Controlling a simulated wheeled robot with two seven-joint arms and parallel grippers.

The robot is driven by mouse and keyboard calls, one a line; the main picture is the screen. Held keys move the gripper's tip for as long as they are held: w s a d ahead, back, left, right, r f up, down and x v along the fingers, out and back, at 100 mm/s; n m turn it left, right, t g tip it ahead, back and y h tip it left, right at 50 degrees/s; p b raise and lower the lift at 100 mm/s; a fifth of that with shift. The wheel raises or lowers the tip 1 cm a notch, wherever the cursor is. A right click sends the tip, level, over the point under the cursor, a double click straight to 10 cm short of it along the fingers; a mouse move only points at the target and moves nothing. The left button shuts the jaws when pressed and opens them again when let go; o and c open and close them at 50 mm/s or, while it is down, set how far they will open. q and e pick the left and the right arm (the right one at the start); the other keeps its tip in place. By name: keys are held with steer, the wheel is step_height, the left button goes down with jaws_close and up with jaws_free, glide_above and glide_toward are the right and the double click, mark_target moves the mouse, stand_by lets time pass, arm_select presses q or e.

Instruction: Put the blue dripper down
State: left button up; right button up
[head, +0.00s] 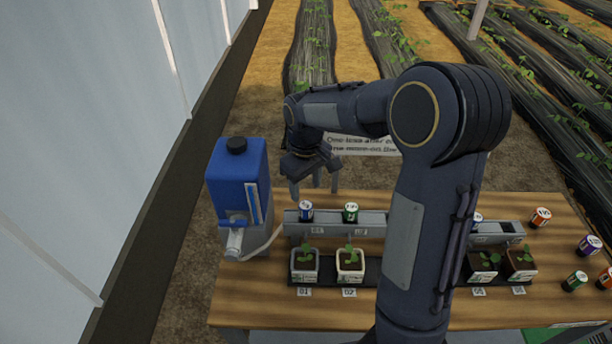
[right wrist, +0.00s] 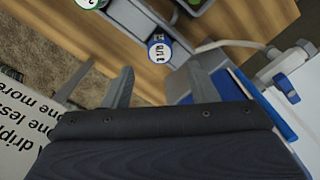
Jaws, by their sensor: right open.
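A blue dripper (head: 306,211) with a white label stands upright in the left end of the grey rack (head: 372,219). It also shows in the right wrist view (right wrist: 158,48), beyond my fingertips and roughly in line with the gap between them. My right gripper (head: 314,181) is open and empty, above and behind the rack's left end, apart from the dripper. Its two fingers also show in the right wrist view (right wrist: 160,84). My left gripper is not in view.
A green dripper (head: 350,213) stands in the rack beside the blue one. A blue tank (head: 238,178) with a white tube stands at left. Potted seedlings (head: 304,264) line the front. A sign (head: 362,145) stands behind.

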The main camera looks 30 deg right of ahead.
mark_target(306, 206)
steer(key=s+a+r+m+t+y, duration=0.25)
steer(key=s+r, duration=0.55)
steer(key=s, duration=0.5)
steer(key=s+a+f+m+t+y, duration=0.1)
steer(key=s+a+f+m+t, duration=0.1)
steer(key=s, duration=0.7)
steer(key=a+t, duration=0.1)
steer(key=a, duration=0.1)
steer(key=shift+a, duration=0.4)
